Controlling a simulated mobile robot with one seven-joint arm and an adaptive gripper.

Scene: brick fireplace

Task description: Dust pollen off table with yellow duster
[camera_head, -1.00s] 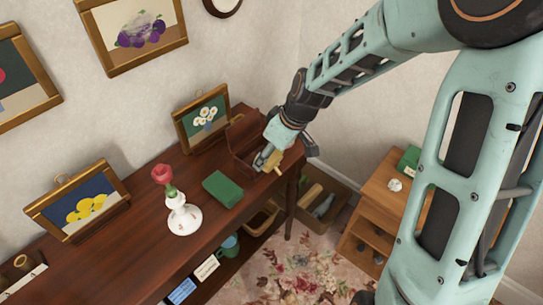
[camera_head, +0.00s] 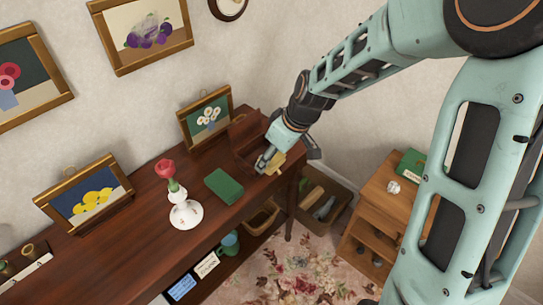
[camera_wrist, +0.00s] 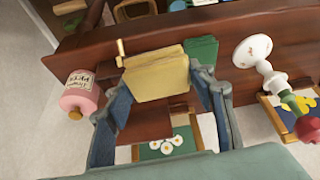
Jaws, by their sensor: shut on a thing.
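In the head view my gripper (camera_head: 268,164) and the duster (camera_head: 276,162) are over the right end of the dark wooden table (camera_head: 145,225). I cannot tell whether the duster touches the tabletop. No pollen can be made out.
A green block (camera_head: 223,186) lies left of my gripper. A white vase with a red rose (camera_head: 186,213) and framed flower (camera_head: 205,117) and lemon (camera_head: 85,193) pictures stand further left. A pink bottle (camera_wrist: 83,92) shows in the wrist view. A small wooden cabinet (camera_head: 373,215) stands right.

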